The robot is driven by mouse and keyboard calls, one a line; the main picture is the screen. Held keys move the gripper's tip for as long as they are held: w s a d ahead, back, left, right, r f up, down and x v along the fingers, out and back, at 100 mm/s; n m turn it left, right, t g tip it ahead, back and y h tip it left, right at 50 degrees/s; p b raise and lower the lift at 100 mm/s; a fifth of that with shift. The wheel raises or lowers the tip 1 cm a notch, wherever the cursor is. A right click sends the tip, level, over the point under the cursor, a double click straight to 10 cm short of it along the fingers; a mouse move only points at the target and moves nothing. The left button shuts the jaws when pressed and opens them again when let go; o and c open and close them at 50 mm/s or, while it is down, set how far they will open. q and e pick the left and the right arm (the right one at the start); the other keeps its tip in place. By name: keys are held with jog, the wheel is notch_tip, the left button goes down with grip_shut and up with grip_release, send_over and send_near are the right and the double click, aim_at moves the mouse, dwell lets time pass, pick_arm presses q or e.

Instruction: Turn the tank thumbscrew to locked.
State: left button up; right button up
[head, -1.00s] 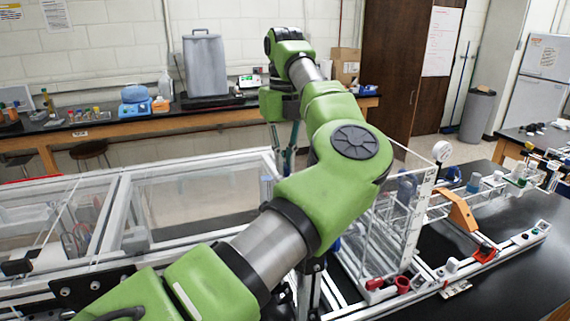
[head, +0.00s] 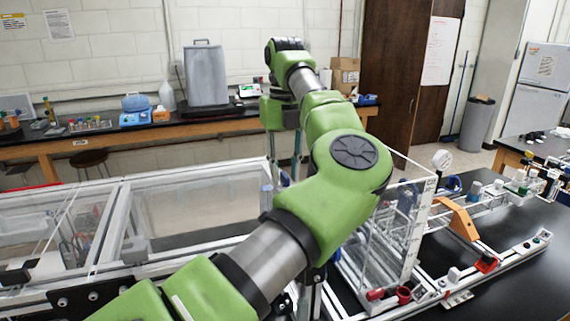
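A clear-walled tank (head: 418,228) with a white scale on its edge stands right of centre, partly hidden behind my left arm. Red knob-like parts (head: 404,294) sit at the foot of its near side. I cannot tell for sure which part is the thumbscrew, or whether it is locked. My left arm crosses the middle of the view, and its gripper (head: 285,160) hangs beyond the elbow, left of and behind the tank. Its two thin fingers appear apart, with nothing seen between them; their tips are partly hidden. My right gripper is not in view.
A white-framed clear enclosure (head: 190,205) fills the left. Black bench top (head: 525,290) is bare at the lower right. A back bench carries a grey container (head: 206,75).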

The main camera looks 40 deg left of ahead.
aim_at(285, 174)
pick_arm(q)
notch_tip(285, 174, up, 12)
dwell(0.5)
dwell(0.6)
